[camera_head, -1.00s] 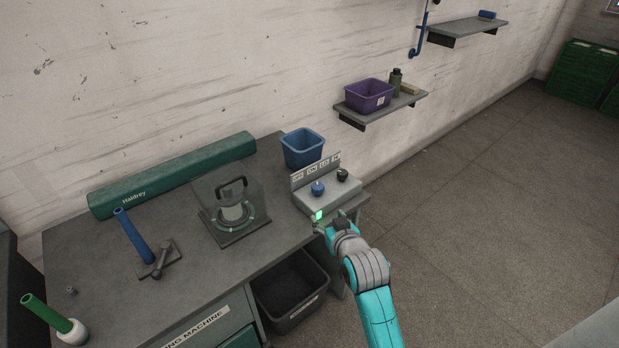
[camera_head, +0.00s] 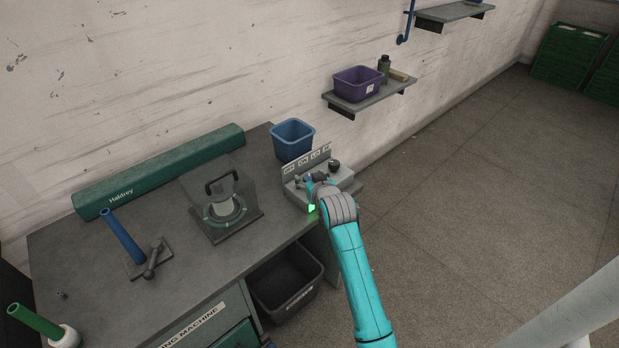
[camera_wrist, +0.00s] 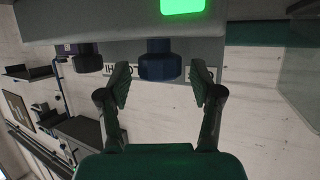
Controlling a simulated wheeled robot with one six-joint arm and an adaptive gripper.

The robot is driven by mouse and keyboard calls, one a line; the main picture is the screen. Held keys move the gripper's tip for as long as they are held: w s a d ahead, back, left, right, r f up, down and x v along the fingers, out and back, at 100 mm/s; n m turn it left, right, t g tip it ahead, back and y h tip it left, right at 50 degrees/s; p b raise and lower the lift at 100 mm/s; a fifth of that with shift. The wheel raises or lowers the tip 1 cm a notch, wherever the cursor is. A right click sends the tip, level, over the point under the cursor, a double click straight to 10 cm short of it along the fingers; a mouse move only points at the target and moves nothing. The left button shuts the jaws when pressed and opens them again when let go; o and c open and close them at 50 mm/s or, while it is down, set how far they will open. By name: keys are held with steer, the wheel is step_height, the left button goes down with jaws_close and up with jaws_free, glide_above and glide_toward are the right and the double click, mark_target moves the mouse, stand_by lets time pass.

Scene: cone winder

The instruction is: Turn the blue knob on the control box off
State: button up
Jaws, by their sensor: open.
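The grey control box (camera_head: 345,178) stands at the right end of the table, with a label plate (camera_head: 290,169) along its back. In the wrist view the control box (camera_wrist: 120,32) hangs at the top, upside down. The blue knob (camera_wrist: 158,62) sits between the two open fingers of my gripper (camera_wrist: 160,85), with a gap on each side. In the head view my gripper (camera_head: 312,184) is at the box and mostly covers the blue knob. A black knob (camera_head: 334,165) is to its right; it also shows in the wrist view (camera_wrist: 86,58). A green light (camera_head: 312,208) glows at the box's front.
A blue bin (camera_head: 292,141) stands behind the box. A clear-covered device (camera_head: 222,208) and a blue-handled tool (camera_head: 124,238) are on the table to the left. A black bin (camera_head: 285,285) sits below. A wall shelf (camera_head: 370,97) holds a purple bin.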

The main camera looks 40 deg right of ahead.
steer(key=shift+w+d+f, duration=0.15)
steer(key=shift+w+f, duration=0.05)
steer(key=shift+w, duration=0.2)
steer(key=c, duration=1.2)
steer(key=shift+o, duration=0.2)
